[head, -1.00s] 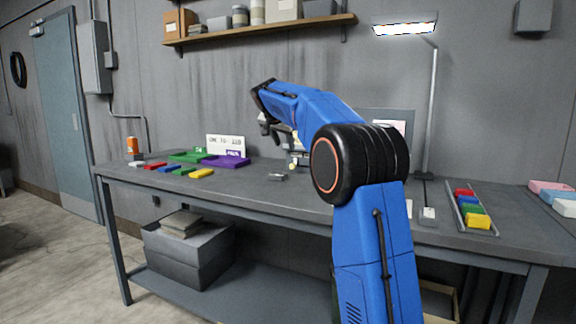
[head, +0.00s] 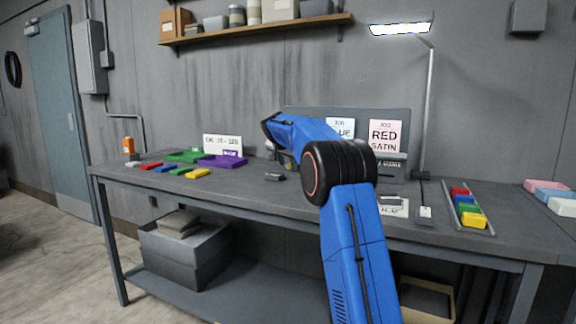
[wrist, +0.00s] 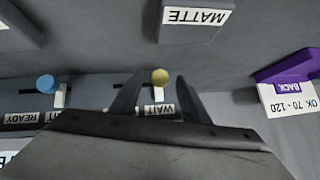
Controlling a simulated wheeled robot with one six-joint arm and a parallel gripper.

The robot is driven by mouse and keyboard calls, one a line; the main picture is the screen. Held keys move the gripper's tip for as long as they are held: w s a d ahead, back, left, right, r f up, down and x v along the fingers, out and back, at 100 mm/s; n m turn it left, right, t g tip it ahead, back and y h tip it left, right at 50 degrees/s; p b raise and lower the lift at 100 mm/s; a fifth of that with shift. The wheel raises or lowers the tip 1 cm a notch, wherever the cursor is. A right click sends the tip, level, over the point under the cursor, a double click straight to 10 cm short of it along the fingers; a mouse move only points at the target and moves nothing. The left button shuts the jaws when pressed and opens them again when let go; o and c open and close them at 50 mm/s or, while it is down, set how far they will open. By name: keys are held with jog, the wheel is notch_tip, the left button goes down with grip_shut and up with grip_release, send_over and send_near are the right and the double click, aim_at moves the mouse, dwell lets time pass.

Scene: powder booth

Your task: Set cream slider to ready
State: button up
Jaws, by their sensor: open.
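The cream slider's round knob (wrist: 160,77) shows in the wrist view on a pale stem, directly by a WAIT label (wrist: 158,110). A dark slot runs to its left. My gripper (wrist: 155,84) is open, with one dark finger on each side of the knob in the picture. I cannot tell whether they touch it. A blue knob (wrist: 46,83) stands further left, near a READY label (wrist: 22,117) and a partly hidden label. In the head view my arm hides the cream slider, and my gripper is mostly hidden behind it.
A MATTE block (wrist: 194,18) and a purple tray (wrist: 290,67) lie near the sliders in the wrist view. On the bench (head: 240,190) are a green tray (head: 185,156), coloured blocks, a lamp (head: 428,110) and a rack of blocks (head: 487,222). The front middle is mostly clear.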

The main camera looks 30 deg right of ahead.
jog(key=shift+w+d+f, duration=0.25)
jog(key=shift+f, duration=0.05)
grip_shut()
jog(key=s+d, duration=0.1)
jog(key=s, duration=0.1)
jog(key=s+d, duration=0.3)
jog(key=s, duration=0.1)
jog(key=shift+d, duration=0.3)
jog(key=shift+f, duration=0.1)
grip_release()
jog(key=shift+s+d, duration=0.1)
